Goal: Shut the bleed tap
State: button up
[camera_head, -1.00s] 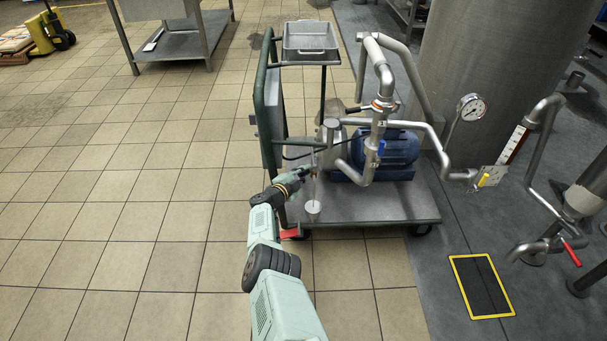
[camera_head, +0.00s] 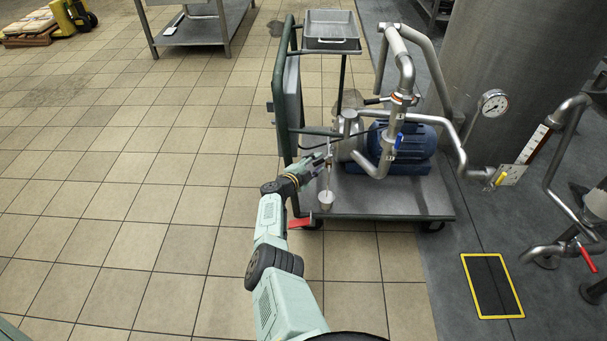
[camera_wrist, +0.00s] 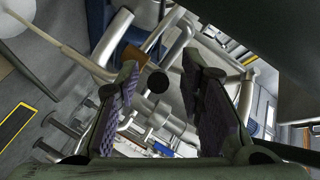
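The bleed tap is a small fitting low on the front of the pump, on the wheeled cart; in the head view my gripper partly covers it. A thin pale stream (camera_head: 329,174) runs down from there to a white cup (camera_head: 326,198) at the cart's front left corner. The stream (camera_wrist: 60,42) and cup (camera_wrist: 12,16) also show in the wrist view. My gripper (camera_head: 323,161) is at the tap. In the wrist view its two fingers (camera_wrist: 163,100) are spread, with a black round knob (camera_wrist: 158,83) beyond them in the gap. I cannot tell the handle's position or any contact.
The cart (camera_head: 410,205) carries a blue motor (camera_head: 412,146), steel pipes (camera_head: 404,75) and a blue-handled valve (camera_head: 398,141). A pressure gauge (camera_head: 493,103), yellow handle (camera_head: 501,179) and red handle (camera_head: 587,259) are to the right.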

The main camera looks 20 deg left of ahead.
jog(key=shift+v, duration=0.8)
jog(key=v, duration=0.9)
jog(key=shift+d, duration=0.25)
jog(key=shift+s, duration=0.15)
